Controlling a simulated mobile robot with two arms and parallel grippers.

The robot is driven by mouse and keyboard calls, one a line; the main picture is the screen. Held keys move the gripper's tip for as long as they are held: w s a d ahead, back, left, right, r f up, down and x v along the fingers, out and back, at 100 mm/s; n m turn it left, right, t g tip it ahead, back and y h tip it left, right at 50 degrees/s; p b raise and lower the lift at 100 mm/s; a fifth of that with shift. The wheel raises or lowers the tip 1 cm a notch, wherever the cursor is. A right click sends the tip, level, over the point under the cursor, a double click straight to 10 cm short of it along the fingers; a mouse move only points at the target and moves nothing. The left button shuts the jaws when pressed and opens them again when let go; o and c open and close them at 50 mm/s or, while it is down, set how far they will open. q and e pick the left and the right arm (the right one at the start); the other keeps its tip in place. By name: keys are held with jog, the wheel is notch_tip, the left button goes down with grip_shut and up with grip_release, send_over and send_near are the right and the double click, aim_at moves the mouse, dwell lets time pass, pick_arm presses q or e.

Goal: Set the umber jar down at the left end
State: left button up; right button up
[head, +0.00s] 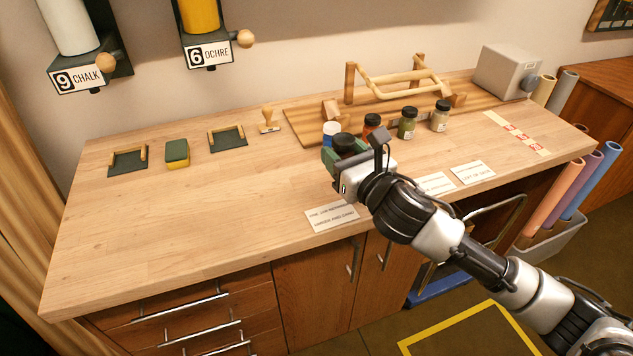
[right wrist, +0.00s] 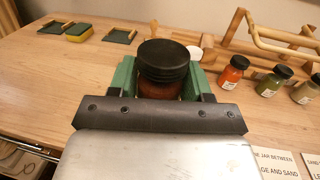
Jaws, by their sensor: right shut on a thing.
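My right gripper (head: 345,150) is shut on the umber jar, whose black lid (head: 344,143) shows in the head view above the green fingers. In the right wrist view the jar (right wrist: 162,88) stands upright between the fingers, with brown content under its black lid. I cannot tell whether its base touches the table. Right of it stand an orange jar (head: 372,126), a green jar (head: 407,123) and a sand-coloured jar (head: 440,116). A white-topped, blue jar (head: 331,130) stands just behind the gripper, partly hidden. My left gripper is not in view.
A wooden rack (head: 395,79) and grey box (head: 505,72) stand behind. Two dark trays (head: 128,169) (head: 227,142), a green-yellow sponge (head: 177,152) and a stamp (head: 268,127) lie toward the back left. Printed cards (head: 332,217) lie along the front. The left front tabletop (head: 180,230) is clear.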

jog(key=w+a+f, duration=0.1)
jog(key=a, duration=0.1)
jog(key=w+a+f, duration=0.2)
jog(key=a, duration=0.1)
jog(key=w+a+f, duration=0.2)
jog(key=shift+a+f+b, duration=0.15)
jog(key=shift+a+b, duration=0.05)
jog(key=shift+b, duration=0.15)
jog(key=shift+f, duration=1.95)
jog(key=shift+f+b, duration=0.1)
jog(key=shift+b, duration=0.2)
jog(key=o, duration=1)
jog(key=shift+f, duration=0.1)
jog(key=shift+c, duration=0.2)
jog(key=shift+s+r, duration=0.1)
jog(key=shift+r, duration=0.1)
jog(key=v, duration=1.2)
